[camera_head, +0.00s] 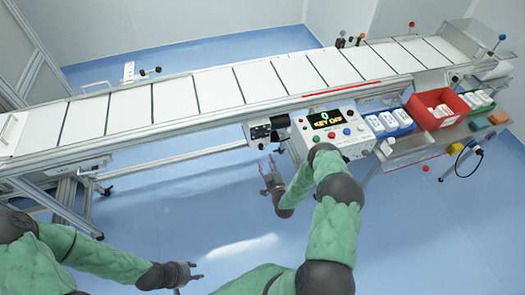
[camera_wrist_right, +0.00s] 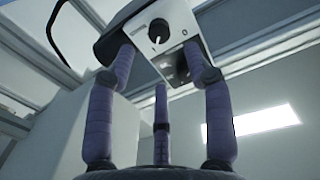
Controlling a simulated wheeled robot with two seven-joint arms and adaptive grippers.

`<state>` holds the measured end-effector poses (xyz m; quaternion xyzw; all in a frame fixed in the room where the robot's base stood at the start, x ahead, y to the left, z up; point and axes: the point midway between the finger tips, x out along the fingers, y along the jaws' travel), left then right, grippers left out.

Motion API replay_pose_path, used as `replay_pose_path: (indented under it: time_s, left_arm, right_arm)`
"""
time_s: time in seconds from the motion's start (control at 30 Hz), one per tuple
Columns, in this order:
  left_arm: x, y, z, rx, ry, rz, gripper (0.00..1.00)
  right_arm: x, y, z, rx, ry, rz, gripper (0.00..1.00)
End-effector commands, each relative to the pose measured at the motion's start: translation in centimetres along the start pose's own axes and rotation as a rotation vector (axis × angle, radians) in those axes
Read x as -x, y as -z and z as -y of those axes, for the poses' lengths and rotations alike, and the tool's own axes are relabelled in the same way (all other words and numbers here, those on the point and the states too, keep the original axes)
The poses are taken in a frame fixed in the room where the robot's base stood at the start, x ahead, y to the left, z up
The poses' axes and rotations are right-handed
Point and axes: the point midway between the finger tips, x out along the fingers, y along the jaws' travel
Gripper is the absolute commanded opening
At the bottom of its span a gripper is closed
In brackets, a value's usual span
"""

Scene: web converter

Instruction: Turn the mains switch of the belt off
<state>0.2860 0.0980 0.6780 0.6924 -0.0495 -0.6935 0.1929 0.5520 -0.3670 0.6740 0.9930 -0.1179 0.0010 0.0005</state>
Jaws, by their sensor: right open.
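A grey-white switch box with a dark rotary switch (camera_wrist_right: 158,31) is in the right wrist view, beyond and between my fingertips. The switch has a small white mark; its setting is not clear. My right gripper (camera_head: 267,170) is open and empty, below the small box (camera_head: 258,133) on the belt's near side. Its spread fingers also show in the right wrist view (camera_wrist_right: 160,53), apart from the switch. The belt (camera_head: 215,90) runs across the head view. My left gripper (camera_head: 198,270) is open and empty low over the floor, far from the box.
A control panel (camera_head: 348,142) with buttons and a display reading "0 KEY OFF" stands right of the switch box. Blue bins (camera_head: 388,132) and a red bin (camera_head: 438,120) sit further right. The blue floor in front of the belt's left half is clear.

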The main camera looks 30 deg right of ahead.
Motion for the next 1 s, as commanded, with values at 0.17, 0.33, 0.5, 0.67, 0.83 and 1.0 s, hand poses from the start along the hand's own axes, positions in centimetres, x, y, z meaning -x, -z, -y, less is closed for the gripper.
replay_pose_path:
  time_s: [0.17, 0.33, 0.5, 0.67, 0.83, 1.0]
  left_arm:
    - [-0.8, 0.1, 0.3, 0.000, 0.000, 0.000, 0.40]
    - [-1.3, 0.1, 0.5, 0.000, 0.000, -0.001, 0.40]
    - [-1.6, 0.1, 0.6, 0.000, 0.000, -0.001, 0.40]
    - [-1.6, 0.1, 0.6, 0.000, 0.000, -0.001, 0.40]
    - [-1.6, 0.1, 0.6, 0.000, 0.000, -0.001, 0.40]
    - [-1.6, 0.1, 0.6, 0.000, 0.000, -0.001, 0.40]
  right_arm:
    - [-3.4, -0.1, 0.1, 0.001, 0.002, -0.003, 0.52]
    - [-5.9, -0.2, 0.1, 0.000, 0.001, 0.000, 0.52]
    - [-7.4, -0.1, 0.1, 0.000, 0.001, 0.001, 0.52]
    - [-7.8, -0.1, 0.1, -0.001, 0.001, 0.002, 0.52]
    - [-7.8, 0.0, 0.0, -0.001, 0.000, 0.002, 0.52]
    - [-7.8, 0.0, 0.0, -0.001, 0.000, 0.002, 0.15]
